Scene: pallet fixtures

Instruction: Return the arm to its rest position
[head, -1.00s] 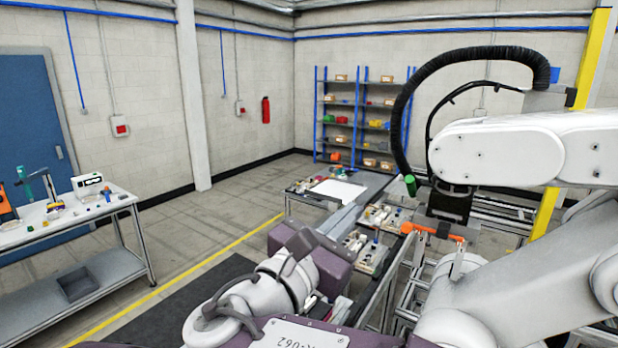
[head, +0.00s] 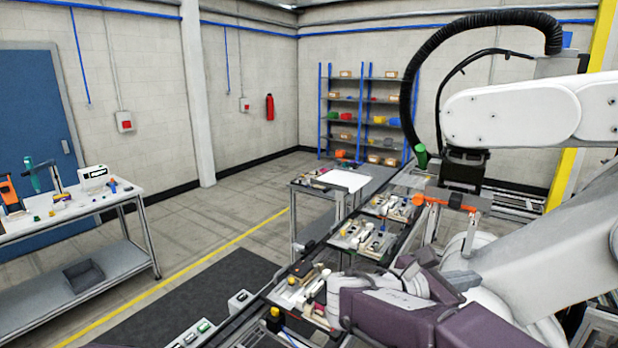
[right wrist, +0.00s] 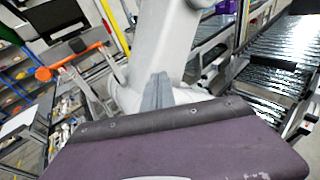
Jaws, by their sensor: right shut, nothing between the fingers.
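My right gripper (head: 412,270) is at the lower middle of the head view, beyond my purple wrist links. Its grey fingers also show in the right wrist view (right wrist: 158,92), close together with nothing between them. It appears to hang beside the line of pallet fixtures (head: 362,240); whether it touches anything I cannot tell. My left gripper is not in view.
A large white robot arm (head: 510,113) with a black hose (head: 408,95) stands at the right. An orange bar (head: 445,201) is close beyond my gripper. A workbench (head: 75,214) stands at the left.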

